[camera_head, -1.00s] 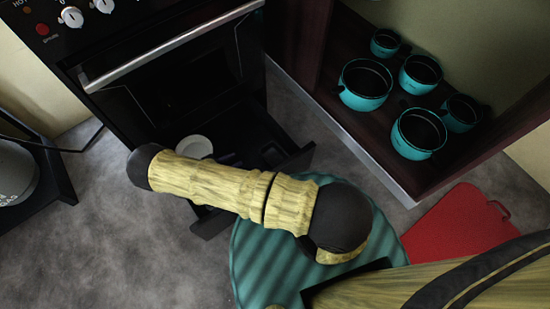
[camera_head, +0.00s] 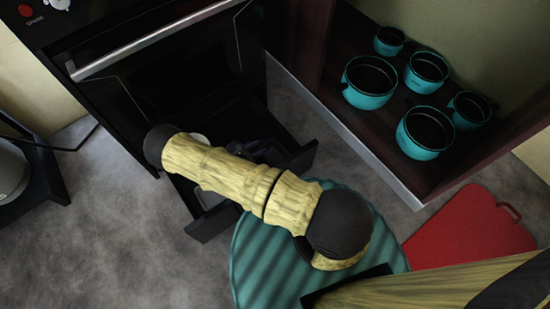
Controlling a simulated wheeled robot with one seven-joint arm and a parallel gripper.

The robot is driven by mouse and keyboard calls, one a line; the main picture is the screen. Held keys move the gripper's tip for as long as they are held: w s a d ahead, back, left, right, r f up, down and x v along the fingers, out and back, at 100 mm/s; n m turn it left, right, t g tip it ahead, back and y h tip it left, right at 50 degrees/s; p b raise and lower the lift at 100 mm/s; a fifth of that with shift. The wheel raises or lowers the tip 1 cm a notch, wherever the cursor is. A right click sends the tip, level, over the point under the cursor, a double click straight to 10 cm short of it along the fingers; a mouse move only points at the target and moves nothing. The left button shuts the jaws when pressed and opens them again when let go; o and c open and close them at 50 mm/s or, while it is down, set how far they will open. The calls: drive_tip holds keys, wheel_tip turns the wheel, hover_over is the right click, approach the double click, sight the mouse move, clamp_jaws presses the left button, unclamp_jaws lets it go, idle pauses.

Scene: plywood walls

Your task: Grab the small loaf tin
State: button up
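An open drawer (camera_head: 211,224) juts out low under the oven. Dark shapes (camera_head: 258,150) lie at its right back part, and a small part of a pale round item (camera_head: 200,138) shows behind my arm. One dark shape may be the small loaf tin, but it is too dim and covered to be sure. My arm crosses over the drawer and hides much of its inside. I cannot make out my gripper; it seems hidden below or behind my arm.
The oven front with its metal handle (camera_head: 160,42) stands above the drawer. Several teal pots (camera_head: 370,84) sit on a dark shelf (camera_head: 345,125) at right. A red board (camera_head: 468,232) lies on the floor. A dark stand is at far left. Grey floor at lower left is clear.

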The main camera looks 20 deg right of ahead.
sight(266, 145)
drive_tip(key=shift+w+d+f+b, duration=0.15)
drive_tip(key=shift+d+f+b, duration=0.3)
drive_tip(key=shift+b, duration=0.1)
drive_tip(key=b+x, duration=0.2)
drive_tip(key=x, duration=0.2)
drive_tip(key=shift+b, duration=0.4)
clamp_jaws()
